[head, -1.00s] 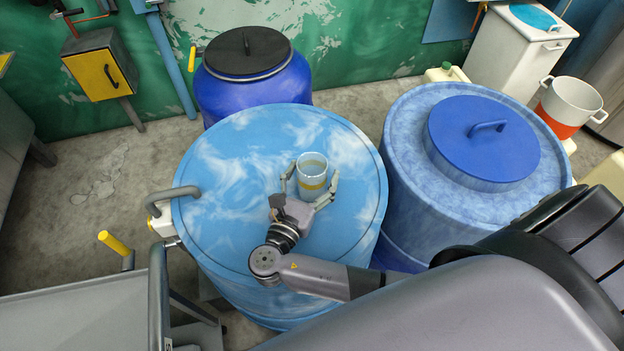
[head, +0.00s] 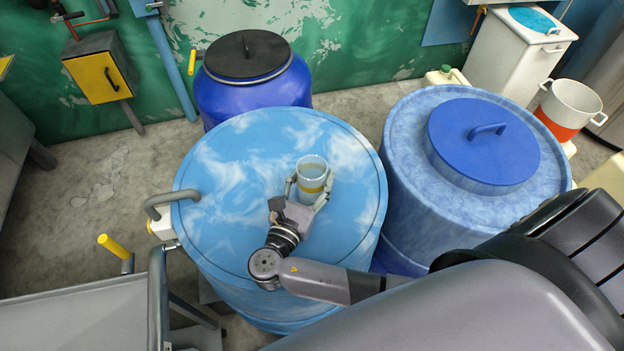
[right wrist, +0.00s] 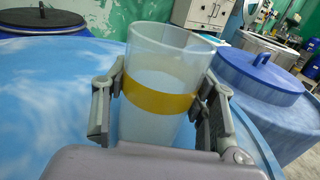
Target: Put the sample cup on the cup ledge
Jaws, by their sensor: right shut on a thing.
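The sample cup (head: 312,172) is a clear cup with a yellow band and pale liquid in it. It is over the top of the blue-and-white cloud-patterned drum (head: 225,230). My right gripper (head: 309,187) has its fingers on both sides of the cup. In the right wrist view the cup (right wrist: 163,82) is upright between the fingers (right wrist: 160,102), at about the height of the yellow band. I cannot tell whether the cup's base touches the drum top. I cannot make out a cup ledge. My left gripper is not in view.
A drum with a blue handled lid (head: 482,145) stands close on the right. A dark-lidded blue drum (head: 247,85) stands behind. A grey curved handle (head: 170,198) is at the cloud drum's left rim. A grey cart (head: 80,315) is at lower left. The drum top's left is clear.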

